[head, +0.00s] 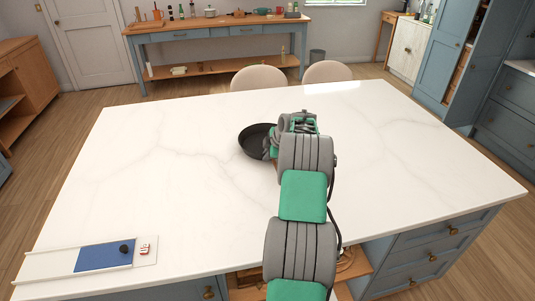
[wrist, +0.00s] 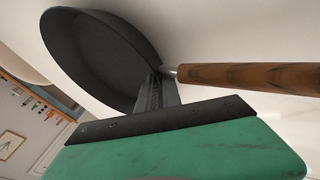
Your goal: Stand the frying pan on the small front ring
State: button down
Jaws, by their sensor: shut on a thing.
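The frying pan (head: 254,143) is dark with a wooden handle (wrist: 250,77). It is over the far middle of the white island top, and I cannot tell whether it touches it. My gripper (head: 275,140) is at the pan's right side and hides part of it and its handle in the head view. In the wrist view the pan (wrist: 95,60) appears tilted, and a finger of my gripper (wrist: 158,90) is at the joint of handle and pan, shut on it.
The white island top (head: 150,170) is mostly bare. At its front left lies a pale board with a blue panel (head: 104,255), a black knob-like thing (head: 124,249) and a small red-and-white thing (head: 145,249). Two chairs (head: 258,78) stand behind; a blue side table (head: 215,33) is by the wall.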

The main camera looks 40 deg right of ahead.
jog(key=shift+w, duration=0.1)
jog(key=c, duration=1.9)
grip_release()
jog(key=shift+f, duration=0.1)
jog(key=o, duration=0.4)
